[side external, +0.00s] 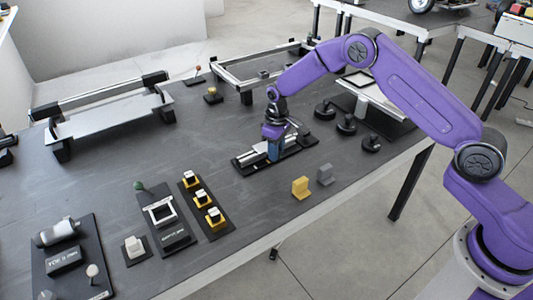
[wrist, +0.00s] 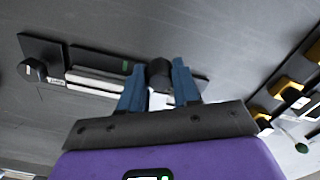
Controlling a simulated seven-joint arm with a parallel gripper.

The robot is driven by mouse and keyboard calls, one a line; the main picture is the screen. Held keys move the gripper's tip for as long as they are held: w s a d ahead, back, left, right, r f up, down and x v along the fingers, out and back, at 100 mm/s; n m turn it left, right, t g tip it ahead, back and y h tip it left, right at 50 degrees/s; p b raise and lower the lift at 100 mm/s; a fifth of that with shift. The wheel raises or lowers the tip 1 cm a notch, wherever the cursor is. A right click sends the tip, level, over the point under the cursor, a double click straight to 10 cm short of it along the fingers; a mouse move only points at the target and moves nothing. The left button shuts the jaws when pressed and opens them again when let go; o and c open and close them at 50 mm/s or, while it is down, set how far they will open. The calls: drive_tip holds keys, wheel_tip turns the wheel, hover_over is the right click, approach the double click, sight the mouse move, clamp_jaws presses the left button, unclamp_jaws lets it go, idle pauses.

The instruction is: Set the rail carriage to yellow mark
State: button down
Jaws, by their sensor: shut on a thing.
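The rail unit (side external: 246,160) is a dark base with light rails on the table, under my gripper (side external: 274,150). In the wrist view, the rail base (wrist: 40,48) runs across the upper part, with pale rails (wrist: 95,78) and a small green mark left of the carriage. The carriage's dark round knob (wrist: 160,74) sits between the blue fingertips of my gripper (wrist: 158,72), which is shut on it. A pale part of the carriage shows below the knob. I cannot make out a yellow mark on the rail; the fingers and carriage hide part of it.
A yellow block (side external: 300,187) and a grey block (side external: 325,175) stand near the table's front edge. Black knobbed pieces (side external: 346,125) stand to the right of the rail unit. A panel with yellow-based switches (side external: 207,208) lies to the left. Bare tabletop separates them.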

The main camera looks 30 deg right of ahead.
drive_tip(key=c, duration=0.8)
unclamp_jaws()
drive_tip(key=shift+a, duration=0.15)
wheel_tip(320, 180, up, 18)
drive_tip(key=shift+f, duration=0.25)
